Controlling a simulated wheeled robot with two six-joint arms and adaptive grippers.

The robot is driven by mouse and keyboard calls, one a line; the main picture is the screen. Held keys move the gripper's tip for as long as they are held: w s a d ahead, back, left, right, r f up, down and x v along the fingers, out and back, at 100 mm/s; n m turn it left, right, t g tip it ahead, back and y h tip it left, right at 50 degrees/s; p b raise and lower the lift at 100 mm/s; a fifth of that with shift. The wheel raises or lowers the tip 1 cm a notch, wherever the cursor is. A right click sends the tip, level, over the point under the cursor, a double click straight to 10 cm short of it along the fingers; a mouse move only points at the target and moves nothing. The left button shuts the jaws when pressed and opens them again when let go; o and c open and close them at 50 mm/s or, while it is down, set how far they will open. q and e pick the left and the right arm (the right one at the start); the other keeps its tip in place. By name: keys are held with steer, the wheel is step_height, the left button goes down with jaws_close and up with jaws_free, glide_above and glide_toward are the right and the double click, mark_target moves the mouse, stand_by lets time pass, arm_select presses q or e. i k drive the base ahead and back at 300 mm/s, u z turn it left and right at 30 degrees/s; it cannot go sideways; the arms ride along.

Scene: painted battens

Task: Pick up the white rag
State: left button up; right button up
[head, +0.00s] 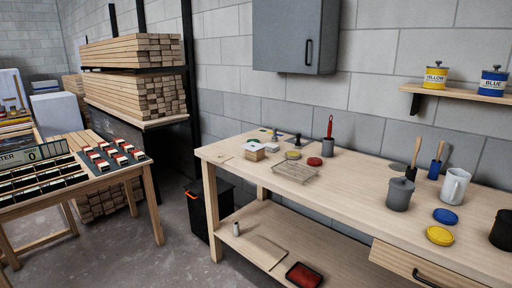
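No clear white rag shows in the head view. A small flat white piece (265,146) lies at the left end of the wooden workbench (345,181), by a small wooden block (254,154). It is too small to tell whether it is cloth or paper. Neither of my grippers is in view.
Bare floor (165,262) lies between bench and left table (75,189).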

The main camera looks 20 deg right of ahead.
mark_target(272, 148)
steer(key=u, duration=0.05)
steer(key=i, duration=1.25)
steer(key=z, duration=0.75)
steer(key=i, duration=0.75)
steer(key=z, duration=0.9)
